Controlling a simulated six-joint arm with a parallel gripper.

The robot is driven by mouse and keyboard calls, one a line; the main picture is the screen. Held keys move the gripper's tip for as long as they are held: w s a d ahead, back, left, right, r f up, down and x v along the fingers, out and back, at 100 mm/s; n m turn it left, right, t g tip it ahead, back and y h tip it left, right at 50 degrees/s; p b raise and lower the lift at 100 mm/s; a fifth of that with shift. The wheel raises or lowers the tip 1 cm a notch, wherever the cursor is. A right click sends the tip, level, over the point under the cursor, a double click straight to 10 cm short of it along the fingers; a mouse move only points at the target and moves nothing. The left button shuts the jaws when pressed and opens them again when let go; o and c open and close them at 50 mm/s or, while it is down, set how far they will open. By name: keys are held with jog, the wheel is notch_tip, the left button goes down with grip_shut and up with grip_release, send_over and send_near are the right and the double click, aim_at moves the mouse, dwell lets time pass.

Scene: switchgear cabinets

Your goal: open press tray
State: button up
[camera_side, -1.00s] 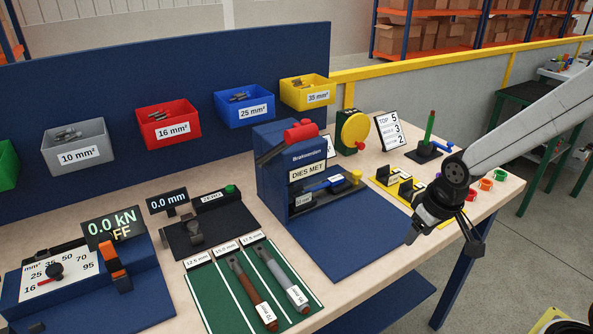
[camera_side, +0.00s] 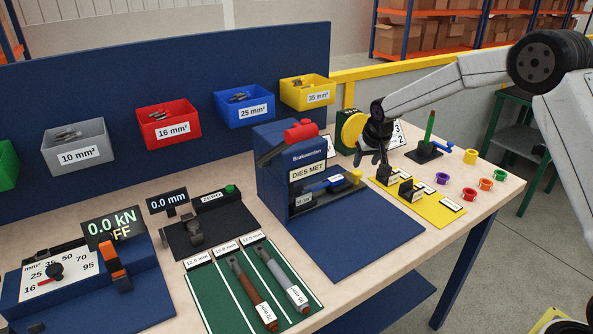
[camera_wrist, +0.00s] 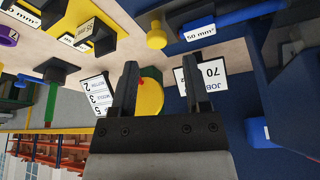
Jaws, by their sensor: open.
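The blue press (camera_side: 290,170), labelled DIES MET, stands mid-bench with a red part on top. In its lower opening is the tray with a blue bar (camera_side: 325,185) and a yellow knob (camera_side: 354,176) at its right end. The yellow knob (camera_wrist: 156,36) and blue bar (camera_wrist: 225,22) also show at the top of the wrist view. My gripper (camera_side: 371,160) is open and empty, to the right of the press and near the yellow knob, apart from it. In the wrist view my fingers (camera_wrist: 158,85) point up the picture, with the knob beyond and between them.
A yellow mat (camera_side: 425,203) with black die holders lies right of the press. A yellow round device (camera_side: 353,130) and a white sign stand behind my gripper. Coloured rings (camera_side: 470,194) lie at the right edge. The blue plate (camera_side: 350,240) before the press is clear.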

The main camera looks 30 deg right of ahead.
aim_at(357, 172)
jog(key=shift+w+d+f+m, duration=0.15)
jog(key=shift+w+d, duration=0.35)
jog(key=shift+w, duration=0.25)
jog(key=shift+w+d+f+m, duration=0.15)
jog(key=shift+w+d, duration=0.3)
jog(key=shift+w, duration=0.25)
jog(key=shift+x, duration=3.8)
jog(key=shift+d, duration=0.1)
grip_shut()
